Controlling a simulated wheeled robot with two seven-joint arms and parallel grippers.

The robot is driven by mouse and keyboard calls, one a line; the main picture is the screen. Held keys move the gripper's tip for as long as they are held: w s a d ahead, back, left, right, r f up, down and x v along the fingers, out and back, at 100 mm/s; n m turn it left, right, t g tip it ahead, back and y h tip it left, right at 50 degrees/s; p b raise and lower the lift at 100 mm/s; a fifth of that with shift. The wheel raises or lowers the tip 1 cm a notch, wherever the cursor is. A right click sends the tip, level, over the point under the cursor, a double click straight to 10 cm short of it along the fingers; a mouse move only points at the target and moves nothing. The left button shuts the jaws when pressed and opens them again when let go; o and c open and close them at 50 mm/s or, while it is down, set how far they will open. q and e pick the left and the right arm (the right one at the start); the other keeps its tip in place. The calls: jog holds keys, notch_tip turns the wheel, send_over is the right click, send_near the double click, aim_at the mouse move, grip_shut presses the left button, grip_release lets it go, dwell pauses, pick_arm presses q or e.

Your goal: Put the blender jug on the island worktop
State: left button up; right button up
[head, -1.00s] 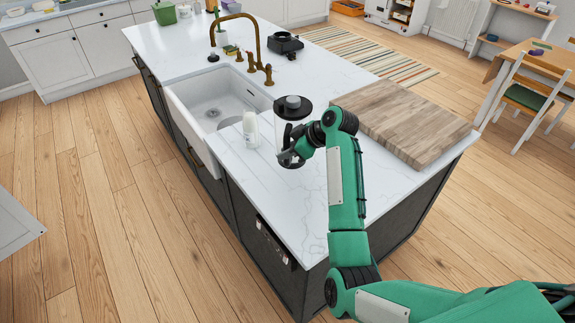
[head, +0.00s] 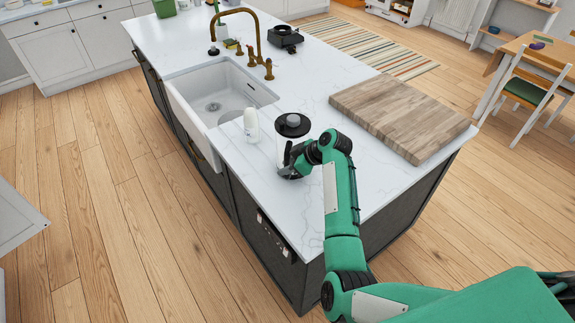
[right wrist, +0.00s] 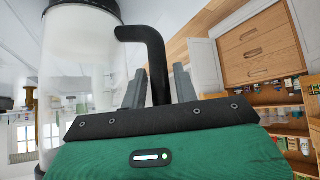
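The blender jug (head: 292,128), clear with a black lid and grey cap, is upright at the near part of the island worktop (head: 330,135). Its base is at or very close to the surface; I cannot tell whether it touches. My right gripper (head: 291,158) is at the jug's handle side. In the right wrist view the jug (right wrist: 80,65) fills the left, and its black handle (right wrist: 156,62) runs down between the two grey fingers (right wrist: 158,88), which are close on either side of it. My left gripper is not in view.
A white bottle (head: 251,126) stands just left of the jug, beside the sink (head: 222,95) with its brass tap (head: 262,40). A large wooden board (head: 400,115) lies to the right. Bare worktop lies in front of the jug.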

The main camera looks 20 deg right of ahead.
jog(key=shift+o, duration=0.7)
jog(key=shift+s+d+r, duration=0.1)
jog(key=shift+d+r, duration=0.05)
jog(key=shift+d, duration=0.05)
jog(key=b+v, duration=0.3)
jog(key=v, duration=0.8)
jog(key=shift+s+r+b, duration=0.15)
jog(key=shift+r+b, duration=0.15)
jog(key=shift+b, duration=0.1)
jog(key=shift+d, duration=0.1)
